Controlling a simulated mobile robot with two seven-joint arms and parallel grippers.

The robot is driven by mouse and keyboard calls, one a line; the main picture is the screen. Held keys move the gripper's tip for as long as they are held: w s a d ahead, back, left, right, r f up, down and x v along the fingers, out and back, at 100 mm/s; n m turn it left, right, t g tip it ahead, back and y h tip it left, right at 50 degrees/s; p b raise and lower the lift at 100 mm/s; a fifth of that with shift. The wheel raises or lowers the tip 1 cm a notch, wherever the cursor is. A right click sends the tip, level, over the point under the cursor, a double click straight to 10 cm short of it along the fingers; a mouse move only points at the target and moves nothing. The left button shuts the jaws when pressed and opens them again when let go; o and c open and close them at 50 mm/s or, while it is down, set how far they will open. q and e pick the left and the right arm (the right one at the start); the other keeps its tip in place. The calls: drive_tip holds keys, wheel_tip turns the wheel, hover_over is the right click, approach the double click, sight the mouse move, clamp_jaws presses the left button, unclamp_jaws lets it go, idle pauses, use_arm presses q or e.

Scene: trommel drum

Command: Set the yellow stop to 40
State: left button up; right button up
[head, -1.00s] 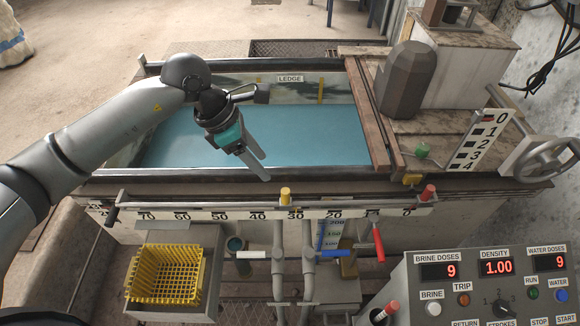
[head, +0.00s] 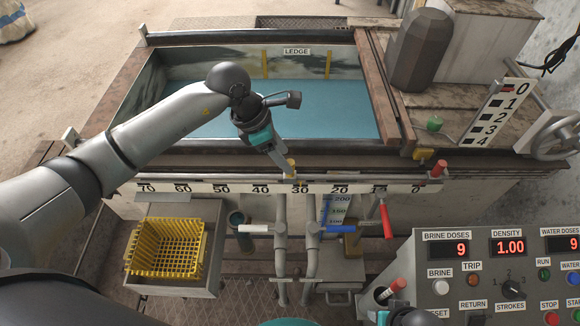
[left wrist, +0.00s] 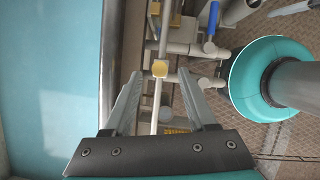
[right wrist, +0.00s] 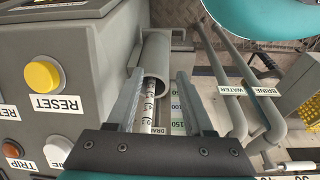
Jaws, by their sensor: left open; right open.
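My right gripper (right wrist: 156,78) is open in the right wrist view, over a grey tube (right wrist: 152,62) beside the control panel, with nothing clearly held.
A red stop (head: 438,168) sits at the rail's right end. Below hang white (head: 254,229), blue (head: 341,226) and red (head: 386,219) handles. A yellow basket (head: 165,247) stands lower left. The water tank (head: 330,110) lies behind the rail; the control panel (head: 440,300) is lower right.

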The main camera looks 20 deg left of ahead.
use_arm(q)
drive_tip(key=shift+b+x, duration=0.7)
drive_tip(key=shift+x, duration=1.45)
use_arm(e)
drive_tip(key=shift+w+a+r+t, duration=0.1)
drive_tip(key=shift+w+r, duration=0.15)
drive_tip(key=shift+r, duration=0.35)
drive_tip(key=shift+w+d+r+t, duration=0.1)
drive_tip(key=shift+w+r, duration=0.15)
drive_tip(key=shift+r, duration=0.35)
drive_tip(key=shift+w+a+r+t, duration=0.1)
drive_tip(key=shift+w+r, duration=0.15)
drive_tip(key=shift+r, duration=0.35)
use_arm(q)
drive_tip(key=shift+c, duration=0.4)
clamp_jaws()
drive_tip(key=shift+w, duration=0.1)
